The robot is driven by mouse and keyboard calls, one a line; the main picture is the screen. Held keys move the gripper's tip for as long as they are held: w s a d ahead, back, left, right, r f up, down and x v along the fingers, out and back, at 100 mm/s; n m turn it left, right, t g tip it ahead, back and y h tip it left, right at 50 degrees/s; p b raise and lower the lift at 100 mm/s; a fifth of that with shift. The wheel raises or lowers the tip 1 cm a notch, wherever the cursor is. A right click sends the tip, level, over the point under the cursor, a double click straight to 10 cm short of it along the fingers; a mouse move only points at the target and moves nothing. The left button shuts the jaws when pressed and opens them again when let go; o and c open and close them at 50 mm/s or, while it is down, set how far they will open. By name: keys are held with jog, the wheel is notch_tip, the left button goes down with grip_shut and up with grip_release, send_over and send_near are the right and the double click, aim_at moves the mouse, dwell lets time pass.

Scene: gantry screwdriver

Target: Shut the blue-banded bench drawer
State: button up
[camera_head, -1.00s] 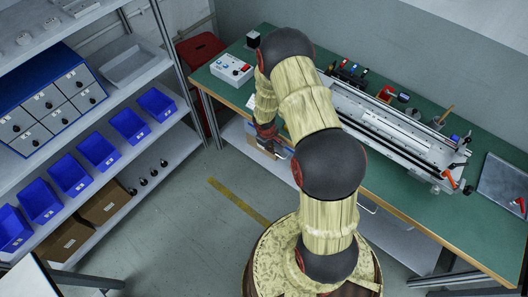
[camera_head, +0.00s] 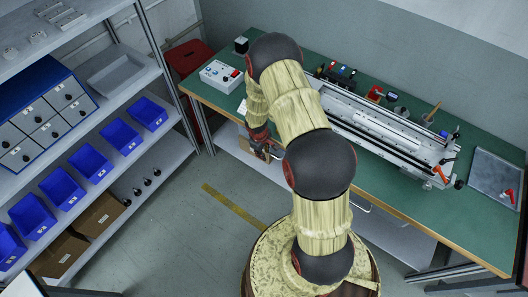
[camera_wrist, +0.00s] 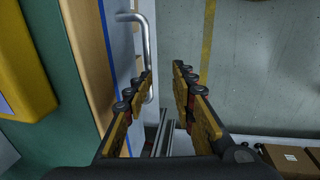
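In the wrist view a pale drawer front (camera_wrist: 120,62) with a thin blue strip runs beside the bench's wooden edge. A curved metal handle (camera_wrist: 148,40) stands out from it. My gripper (camera_wrist: 162,72) is open and empty, with a gap between its fingers. Its left fingertip overlaps the lower end of the handle in the picture; I cannot tell whether they touch. In the head view my gripper (camera_head: 266,148) is low at the bench's front edge, partly hidden by my arm. How far the drawer is out cannot be told.
The green bench (camera_head: 405,200) carries a long metal gantry (camera_head: 390,130) and a switch box (camera_head: 220,75). Another handle (camera_head: 361,207) shows under the bench, right of my arm. Shelves with blue bins (camera_head: 90,160) stand at left. The floor (camera_head: 195,235) between is open.

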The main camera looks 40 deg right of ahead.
notch_tip(320, 180, up, 8)
jog(key=a+p, duration=0.1)
jog(key=p, duration=0.4)
jog(key=shift+s+a+r, duration=0.25)
dwell(0.4)
dwell(0.4)
notch_tip(320, 180, up, 12)
jog(key=a, duration=0.2)
jog(key=shift+s+f, duration=0.15)
jog(key=shift+s, duration=0.25)
dwell(0.4)
